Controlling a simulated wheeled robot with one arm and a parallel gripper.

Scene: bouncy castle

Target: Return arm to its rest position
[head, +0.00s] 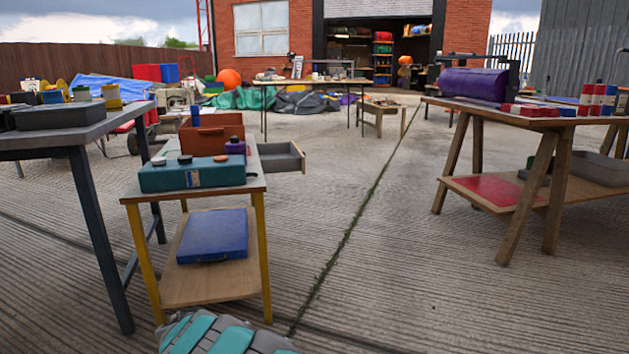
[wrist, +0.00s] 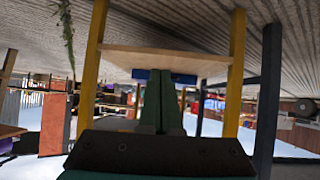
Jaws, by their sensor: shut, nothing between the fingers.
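My gripper (wrist: 160,76) shows in the wrist view as two dark green fingers lying together, shut and empty. The wrist picture is upside down. The fingers point toward the small yellow-legged table, with its wooden lower shelf (wrist: 190,62) and part of a blue case (wrist: 188,79) beyond their tips. I cannot tell the exact gap, and nothing is seen held. In the head view, a teal and grey padded part at the bottom edge seems to be my arm (head: 222,336), low in front of the table. The gripper itself is not clear there.
The small table (head: 258,184) carries a teal box (head: 193,176), an orange-brown box (head: 211,138) and an open drawer (head: 283,159). A blue case (head: 213,236) lies on its shelf. A grey-topped bench (head: 80,130) stands left, a wooden trestle table (head: 545,121) right. Middle concrete (head: 370,260) is clear.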

